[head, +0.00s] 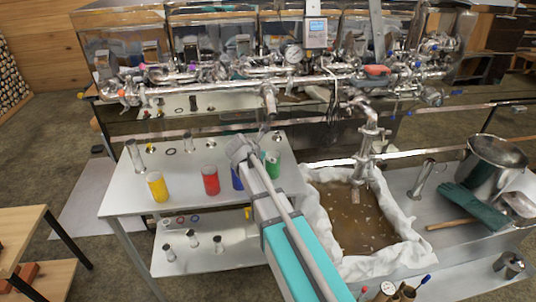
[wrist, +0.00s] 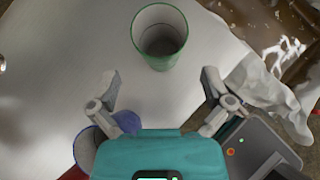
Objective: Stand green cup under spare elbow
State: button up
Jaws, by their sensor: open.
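The green cup (head: 272,168) stands upright on the white table, partly hidden behind my arm in the head view. In the wrist view the green cup (wrist: 160,58) looks empty and lies just beyond my gripper (wrist: 159,78). The jaws are spread wide with nothing between them. In the head view my gripper (head: 240,148) is over the table near the cups. A downturned pipe end (head: 268,104) hangs from the manifold behind the cup. I cannot tell which fitting is the spare elbow.
The blue cup (head: 237,179) is close beside my gripper, with the red cup (head: 211,181) and yellow cup (head: 157,188) farther left. Upright metal fittings stand at the table's back. A cloth-lined basin (head: 330,225) of brown liquid is to the right.

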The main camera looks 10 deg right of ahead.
jog(key=shift+p+v, duration=1.35)
jog(key=shift+v, duration=1.05)
jog(key=s+d+f+m+g+y, duration=0.2)
jog(key=s+m, duration=0.5)
jog(key=m, duration=0.2)
jog(key=s+d+f+m+g+y, duration=0.2)
jog(key=s+m, duration=0.6)
jog(key=m, duration=0.1)
jog(key=s+d+f+m+g+y, duration=0.2)
jog(key=s+m, duration=0.6)
jog(key=m, duration=0.1)
jog(key=shift+g+y, duration=0.3)
